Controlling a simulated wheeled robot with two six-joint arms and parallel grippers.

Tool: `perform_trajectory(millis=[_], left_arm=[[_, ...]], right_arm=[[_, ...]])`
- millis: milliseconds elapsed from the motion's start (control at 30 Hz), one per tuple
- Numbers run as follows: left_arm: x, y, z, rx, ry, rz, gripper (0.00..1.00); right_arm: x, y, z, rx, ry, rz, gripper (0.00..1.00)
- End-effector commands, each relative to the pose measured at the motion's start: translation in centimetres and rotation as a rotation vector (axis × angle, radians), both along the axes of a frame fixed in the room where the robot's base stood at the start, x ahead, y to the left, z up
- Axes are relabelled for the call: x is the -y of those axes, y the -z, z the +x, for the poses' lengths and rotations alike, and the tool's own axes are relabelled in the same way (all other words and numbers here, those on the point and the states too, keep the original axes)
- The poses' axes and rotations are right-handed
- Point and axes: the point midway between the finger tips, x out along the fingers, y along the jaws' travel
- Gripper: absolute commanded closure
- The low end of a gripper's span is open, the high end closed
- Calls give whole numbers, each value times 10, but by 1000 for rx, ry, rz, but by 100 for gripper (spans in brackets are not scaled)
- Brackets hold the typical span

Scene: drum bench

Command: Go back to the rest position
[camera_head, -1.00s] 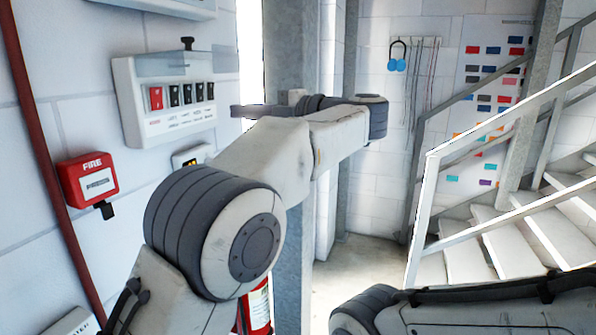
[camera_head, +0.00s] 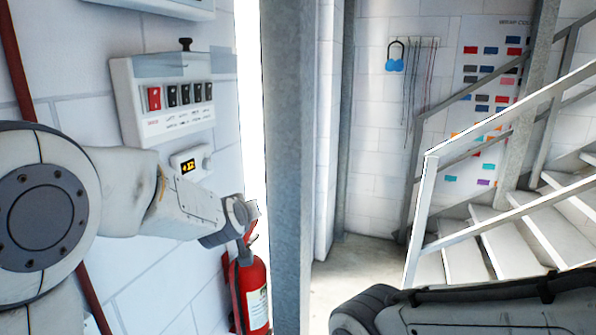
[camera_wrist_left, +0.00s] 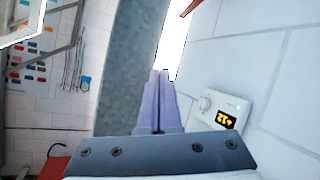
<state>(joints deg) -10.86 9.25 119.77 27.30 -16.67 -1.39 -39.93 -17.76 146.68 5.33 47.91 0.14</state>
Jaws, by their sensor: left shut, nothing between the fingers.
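My left arm comes in from the left in the head view and reaches along the white wall. Its gripper end (camera_head: 251,210) is beside the column, above the red fire extinguisher (camera_head: 251,296). In the left wrist view the two fingers of my left gripper (camera_wrist_left: 160,74) lie together, shut and empty. They are in front of the grey column and the bright gap. Part of my right arm shows at the bottom right of the head view, but its gripper is out of the picture.
A switch panel (camera_head: 170,97) and a small thermostat (camera_head: 190,160) are on the left wall. The thermostat also shows in the wrist view (camera_wrist_left: 219,112). A grey column (camera_head: 287,170) stands mid-view. Stairs (camera_head: 500,240) with a railing are at right. Floor beyond the column looks clear.

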Motion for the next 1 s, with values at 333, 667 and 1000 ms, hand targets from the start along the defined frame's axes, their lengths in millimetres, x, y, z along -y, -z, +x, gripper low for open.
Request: perform_trajectory(millis=[333, 667, 1000], left_arm=[[-43, 138, -151, -577, 175, 184, 100], [-68, 181, -245, -862, 246, 257, 100], [-16, 178, -287, -928, 445, 338, 100]], right_arm=[[0, 0, 0, 0, 0, 0, 52], [0, 0, 0, 0, 0, 0, 52], [0, 11, 0, 0, 0, 0, 52]])
